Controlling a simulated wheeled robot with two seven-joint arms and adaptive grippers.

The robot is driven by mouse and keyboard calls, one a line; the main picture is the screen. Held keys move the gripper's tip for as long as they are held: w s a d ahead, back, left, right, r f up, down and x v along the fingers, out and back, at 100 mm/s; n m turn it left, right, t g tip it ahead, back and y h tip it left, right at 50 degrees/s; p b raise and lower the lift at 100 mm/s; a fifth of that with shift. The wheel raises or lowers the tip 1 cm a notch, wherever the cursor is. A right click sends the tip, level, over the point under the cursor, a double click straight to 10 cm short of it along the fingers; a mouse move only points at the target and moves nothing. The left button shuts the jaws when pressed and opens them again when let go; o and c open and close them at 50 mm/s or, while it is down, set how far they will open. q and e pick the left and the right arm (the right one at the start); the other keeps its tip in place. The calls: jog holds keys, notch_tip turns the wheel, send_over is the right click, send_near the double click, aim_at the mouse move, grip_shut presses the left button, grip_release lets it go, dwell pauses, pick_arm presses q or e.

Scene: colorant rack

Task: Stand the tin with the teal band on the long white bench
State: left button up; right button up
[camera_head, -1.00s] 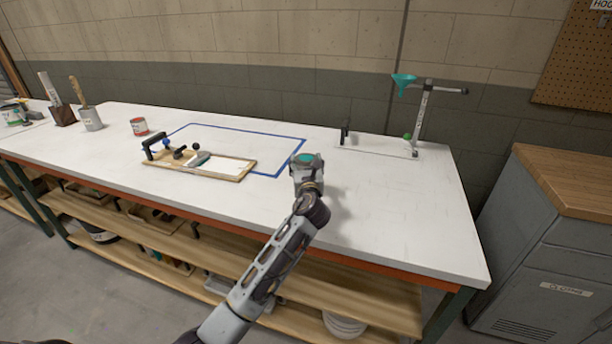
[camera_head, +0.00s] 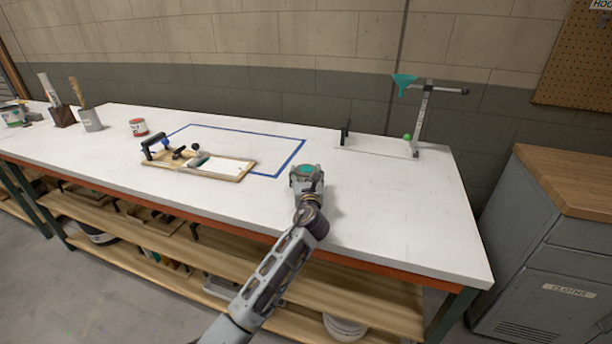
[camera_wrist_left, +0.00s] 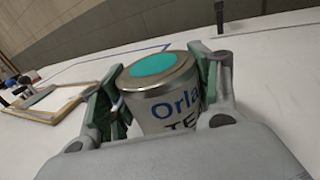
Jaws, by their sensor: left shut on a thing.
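The tin (camera_wrist_left: 165,95) is a silver can with a teal disc on its lid and dark lettering on a pale label. It sits between the green finger pads of my left gripper (camera_wrist_left: 158,100) in the left wrist view, and the gripper is shut on it. In the head view the tin's teal top (camera_head: 306,170) shows at the end of my left arm, over the front middle of the long white bench (camera_head: 390,215). The tin looks about upright. Its base is hidden, so I cannot tell whether it touches the bench. My right gripper is not in view.
A red-and-white tin (camera_head: 139,127) stands farther left. A stand with a teal funnel (camera_head: 404,82) is at the back right. The bench right of the gripper is clear.

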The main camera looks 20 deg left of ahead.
pick_arm(q)
jog(key=shift+f, duration=0.1)
jog(key=o, duration=1.1)
